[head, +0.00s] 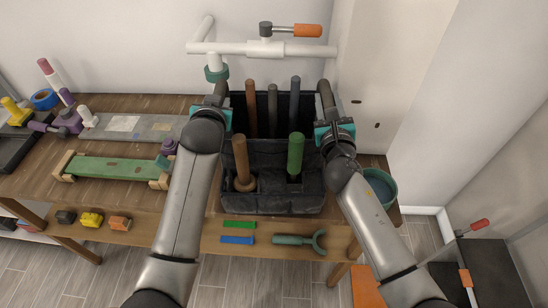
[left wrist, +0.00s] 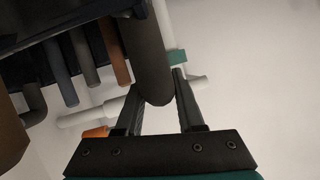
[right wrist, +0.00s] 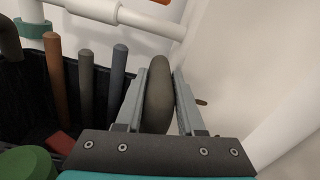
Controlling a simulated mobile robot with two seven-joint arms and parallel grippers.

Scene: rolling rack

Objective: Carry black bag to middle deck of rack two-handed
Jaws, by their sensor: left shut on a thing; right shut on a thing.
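The black bag (head: 285,200) is an open-topped tool bag near the right end of the wooden workbench. Several wooden and dark tool handles and a green handle (head: 296,153) stand up out of it. My left gripper (head: 219,98) is shut on the bag's left handle, which shows between its fingers in the left wrist view (left wrist: 152,75). My right gripper (head: 328,120) is shut on the right handle, which shows between its fingers in the right wrist view (right wrist: 158,95). The bag looks upright; I cannot tell whether its bottom touches the bench. I cannot make out the rack clearly.
A teal cup (head: 380,188) stands close right of the bag. White pipework (head: 255,48) is behind it, and a wall is close at right.

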